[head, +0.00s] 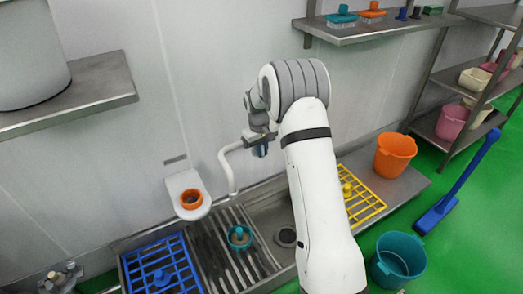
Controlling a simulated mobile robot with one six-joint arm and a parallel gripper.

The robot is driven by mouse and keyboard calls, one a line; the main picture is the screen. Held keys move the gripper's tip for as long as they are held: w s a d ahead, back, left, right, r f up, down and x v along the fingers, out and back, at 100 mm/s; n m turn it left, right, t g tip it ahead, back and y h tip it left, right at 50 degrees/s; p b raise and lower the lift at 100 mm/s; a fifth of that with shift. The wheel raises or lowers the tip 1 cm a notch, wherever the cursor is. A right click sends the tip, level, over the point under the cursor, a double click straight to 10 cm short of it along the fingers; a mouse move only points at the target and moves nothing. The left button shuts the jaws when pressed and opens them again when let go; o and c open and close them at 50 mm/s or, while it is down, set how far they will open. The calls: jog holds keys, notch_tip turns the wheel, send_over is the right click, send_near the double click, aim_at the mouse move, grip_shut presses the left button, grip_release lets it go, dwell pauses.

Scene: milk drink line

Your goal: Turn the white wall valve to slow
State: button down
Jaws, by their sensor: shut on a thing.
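The white wall valve shows as a curved white pipe (230,165) at the wall, left of my arm, with its outlet hanging over the sink. My gripper (261,146) is at the upper right end of this pipe and is shut on the valve there. A small dark blue part shows at the fingertips, and I cannot tell if it belongs to the valve or the gripper. The valve's handle position and any slow mark are hidden or too small to read.
A steel sink (268,214) lies below, with blue (160,268) and yellow (362,200) racks. A white wall holder (183,181) carries an orange cup (191,199). Steel shelves (385,27) hang above right. Orange (395,155) and teal (399,260) buckets stand right.

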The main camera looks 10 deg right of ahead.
jog(key=h, duration=0.1)
jog(key=h+b, duration=0.2)
jog(key=shift+a+f+t, duration=0.2)
jog(key=shift+f+t, duration=0.05)
jog(key=shift+t, duration=0.15)
jog(key=shift+r+t+h+b, duration=0.1)
jog(key=shift+t+h+b, duration=0.2)
jog(key=shift+h+b, duration=0.55)
jog(key=c, duration=1.5)
grip_release()
jog(key=shift+r, duration=0.1)
jog(key=shift+o, duration=0.2)
jog(key=p+v, duration=0.2)
jog(key=v, duration=0.5)
jog(key=shift+a+r, duration=0.2)
jog(key=shift+r, duration=0.1)
jog(key=shift+s+r, duration=0.1)
jog(key=shift+s, duration=0.05)
